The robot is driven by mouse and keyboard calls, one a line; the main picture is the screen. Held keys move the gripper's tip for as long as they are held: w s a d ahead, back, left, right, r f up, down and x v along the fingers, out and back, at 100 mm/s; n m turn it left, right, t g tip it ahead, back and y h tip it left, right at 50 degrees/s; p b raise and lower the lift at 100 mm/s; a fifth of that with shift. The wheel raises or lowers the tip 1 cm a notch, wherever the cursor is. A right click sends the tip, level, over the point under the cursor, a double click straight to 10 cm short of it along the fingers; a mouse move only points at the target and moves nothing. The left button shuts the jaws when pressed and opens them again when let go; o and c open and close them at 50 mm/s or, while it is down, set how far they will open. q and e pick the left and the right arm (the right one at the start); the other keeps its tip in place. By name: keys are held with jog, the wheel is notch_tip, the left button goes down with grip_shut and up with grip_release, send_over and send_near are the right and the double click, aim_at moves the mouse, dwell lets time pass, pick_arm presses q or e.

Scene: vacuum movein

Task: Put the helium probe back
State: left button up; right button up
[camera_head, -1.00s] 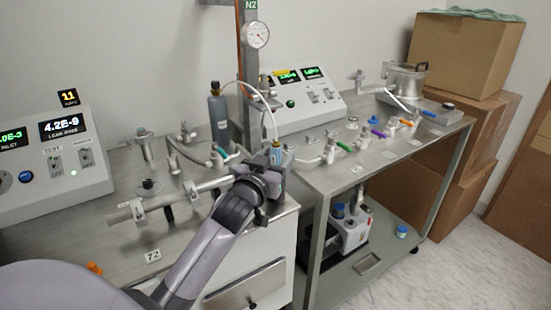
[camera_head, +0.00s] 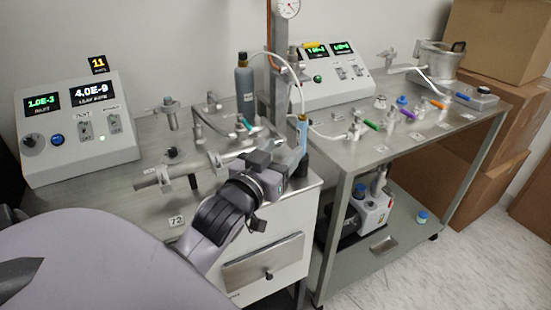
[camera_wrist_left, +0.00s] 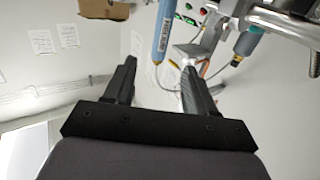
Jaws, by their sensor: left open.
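The helium probe appears to be the slim light-blue cylinder (camera_head: 302,131) with a white hose at its top. It stands upright at the right front corner of the left bench, above a black holder (camera_head: 301,165). I cannot tell how deep it sits. My left gripper (camera_head: 277,157) is just left of the probe's lower part, with its fingers toward it. In the left wrist view the fingers (camera_wrist_left: 160,68) are apart with a gap between them. The blue probe (camera_wrist_left: 165,30) shows beyond that gap, and no finger visibly touches it. My right gripper is out of view.
A dark gas bottle (camera_head: 244,88) and a steel column (camera_head: 280,60) stand behind the probe. Metal piping (camera_head: 165,178) lies left of my gripper, near the leak detector console (camera_head: 75,130). The right bench (camera_head: 345,160) carries valves with coloured handles. A gap separates the benches.

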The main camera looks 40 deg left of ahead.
pick_arm(q)
jog(key=s+d+f+m+g+h, duration=0.1)
jog(key=s+d+f, duration=0.3)
jog(key=f, duration=0.6)
jog(key=s+d+f+m+g+h, duration=0.2)
jog(key=s+f, duration=0.4)
jog(key=f, duration=0.4)
jog(key=s+d+f+m+g+h, duration=0.1)
jog(key=s+d+f+g, duration=0.3)
jog(key=f, duration=0.7)
jog(key=shift+s+d+m+h, duration=0.3)
jog(key=shift+s+d+h, duration=0.6)
jog(key=shift+d, duration=0.25)
jog(key=shift+r, duration=0.1)
